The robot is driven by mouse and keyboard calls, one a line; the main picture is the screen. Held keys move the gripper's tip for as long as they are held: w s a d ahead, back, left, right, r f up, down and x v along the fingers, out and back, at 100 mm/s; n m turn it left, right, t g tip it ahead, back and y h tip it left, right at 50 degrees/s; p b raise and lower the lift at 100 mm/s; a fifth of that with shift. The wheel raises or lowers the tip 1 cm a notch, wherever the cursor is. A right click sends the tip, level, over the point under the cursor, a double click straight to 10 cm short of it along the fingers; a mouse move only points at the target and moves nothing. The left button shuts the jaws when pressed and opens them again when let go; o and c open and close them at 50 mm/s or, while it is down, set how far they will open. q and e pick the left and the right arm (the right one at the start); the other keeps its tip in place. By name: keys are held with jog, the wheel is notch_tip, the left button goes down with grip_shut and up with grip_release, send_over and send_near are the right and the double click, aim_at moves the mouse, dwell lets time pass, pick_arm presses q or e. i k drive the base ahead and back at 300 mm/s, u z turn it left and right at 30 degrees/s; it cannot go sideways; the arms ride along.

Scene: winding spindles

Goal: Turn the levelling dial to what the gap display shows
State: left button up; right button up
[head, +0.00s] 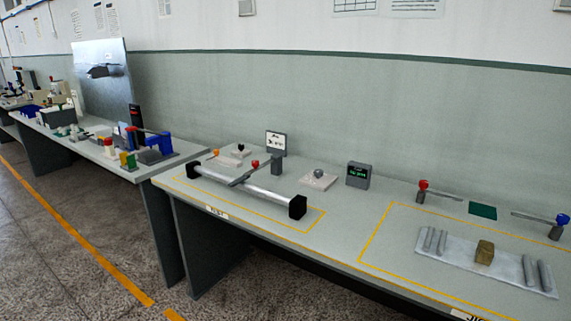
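The gap display looks to be the small dark box (358,175) with green lettering, standing at the back of the near bench; its lettering is too small to read surely. A pale square block with a round grey knob (318,175) sits just left of it and may be the levelling dial. Farther left, a dark knob (240,147) and an orange knob (216,153) stand on pale plates. I cannot tell for certain which knob is the dial, nor its setting. Neither of my grippers is in view.
A silver roller (250,188) with black ends lies inside a yellow outline, a red-knobbed lever (255,164) beside it. At right, a pale tray (450,252) holds grey rods and a brown block (484,252). Another cluttered bench (130,165) stands left. The bench between the outlines is clear.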

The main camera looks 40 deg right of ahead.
aim_at(319, 173)
jog(key=z, duration=0.35)
jog(key=i, duration=0.8)
jog(key=z, duration=0.65)
